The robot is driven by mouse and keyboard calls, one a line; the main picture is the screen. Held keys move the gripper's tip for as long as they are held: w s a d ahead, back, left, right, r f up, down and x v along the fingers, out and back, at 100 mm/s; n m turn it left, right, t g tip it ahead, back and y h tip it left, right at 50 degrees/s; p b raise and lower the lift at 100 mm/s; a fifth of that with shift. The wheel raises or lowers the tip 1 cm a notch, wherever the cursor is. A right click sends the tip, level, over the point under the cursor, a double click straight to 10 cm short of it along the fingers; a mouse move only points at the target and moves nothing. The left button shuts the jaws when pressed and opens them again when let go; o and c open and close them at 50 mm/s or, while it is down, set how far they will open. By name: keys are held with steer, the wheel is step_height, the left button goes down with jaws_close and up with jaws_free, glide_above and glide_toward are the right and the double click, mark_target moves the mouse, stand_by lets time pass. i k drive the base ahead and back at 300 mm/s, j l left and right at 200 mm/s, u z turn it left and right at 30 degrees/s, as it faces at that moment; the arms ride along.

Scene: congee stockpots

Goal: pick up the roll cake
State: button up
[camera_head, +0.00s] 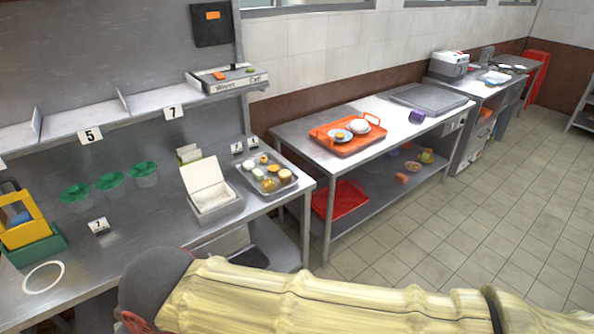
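I cannot single out the roll cake for sure at this size. A metal tray (247,182) on the right end of the left counter holds several small yellow, white and brown food items. Among them are a yellow item (269,184) at the front and a tan item (285,175) at the right. An orange tray (347,149) on the middle table holds plates with a pale bun-like item (359,127) and a small orange item. My arm crosses the bottom of the view. My gripper is not in view, so its state does not show.
On the left counter (145,223) stand an open white box (211,197), green-rimmed cups (111,180) and a yellow-green caddy (28,228). A shelf (150,102) hangs above. A purple object (416,116) lies on the middle table (290,142). Tiled floor (480,218) is clear at right.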

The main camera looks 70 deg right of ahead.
mark_target(285, 176)
steer(key=z, duration=2.1)
